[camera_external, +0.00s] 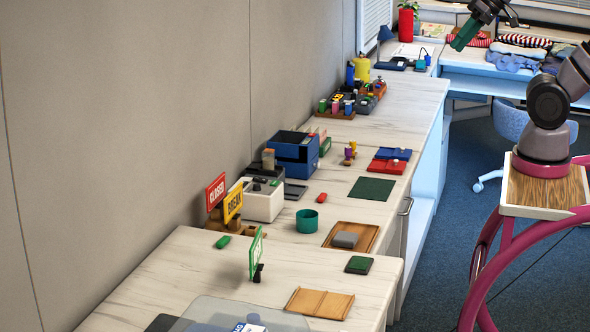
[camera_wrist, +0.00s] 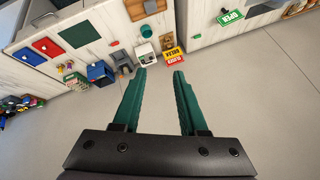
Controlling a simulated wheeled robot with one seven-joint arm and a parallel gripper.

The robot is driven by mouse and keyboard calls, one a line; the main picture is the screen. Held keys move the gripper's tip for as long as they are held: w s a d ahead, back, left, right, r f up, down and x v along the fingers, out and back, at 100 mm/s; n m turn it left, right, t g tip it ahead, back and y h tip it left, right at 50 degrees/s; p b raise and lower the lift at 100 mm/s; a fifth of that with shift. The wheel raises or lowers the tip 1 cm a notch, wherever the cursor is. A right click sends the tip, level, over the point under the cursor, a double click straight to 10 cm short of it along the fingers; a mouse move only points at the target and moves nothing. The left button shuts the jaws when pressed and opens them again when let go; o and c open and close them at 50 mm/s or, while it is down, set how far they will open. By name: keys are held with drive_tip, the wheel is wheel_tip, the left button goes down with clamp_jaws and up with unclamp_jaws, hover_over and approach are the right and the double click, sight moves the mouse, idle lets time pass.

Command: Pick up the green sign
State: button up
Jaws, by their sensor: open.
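The green sign (camera_external: 256,252) stands upright on a small black base on the near counter in the external view, seen nearly edge-on. In the wrist view the green sign (camera_wrist: 230,17) shows at the top right with white lettering reading "OPEN". My gripper (camera_external: 465,36) is high at the upper right of the external view, far from the sign. In the wrist view my gripper (camera_wrist: 159,72) has its two green fingers apart with nothing between them.
A red "CLOSED" sign (camera_external: 216,191) and a yellow sign (camera_external: 233,204) stand in a wooden holder by the wall. A teal cup (camera_external: 307,221), a wooden tray (camera_external: 364,231) and a wooden board (camera_external: 319,303) lie nearby. A blue box (camera_external: 295,151) stands farther back.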

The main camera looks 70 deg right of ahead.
drive_tip(key=w+a+f+m+g+y, duration=0.2)
drive_tip(key=w+a+f+g+y, duration=0.15)
drive_tip(key=w+a, duration=0.9)
drive_tip(key=w+a+f+m+g+y, duration=0.25)
drive_tip(key=w+a+f+g, duration=0.25)
drive_tip(key=w+a, duration=0.7)
drive_tip(key=w+a+f+m+g+y, duration=0.25)
drive_tip(key=w+a+f+y, duration=0.3)
drive_tip(key=w+f, duration=0.65)
drive_tip(key=m+t+y, duration=0.1)
drive_tip(key=m+y, duration=0.3)
drive_tip(key=m, duration=0.1)
approach(256, 237)
drive_tip(key=shift+s+a+f, duration=0.1)
drive_tip(key=shift+s+a, duration=0.15)
drive_tip(key=shift+a, duration=1.4)
drive_tip(key=shift+s+a+f, duration=0.1)
drive_tip(key=shift+s+a, duration=0.15)
drive_tip(key=shift+a, duration=1.4)
drive_tip(key=shift+s+a+f, duration=0.1)
drive_tip(key=shift+s+a, duration=0.15)
drive_tip(key=shift+a, duration=1.45)
clamp_jaws()
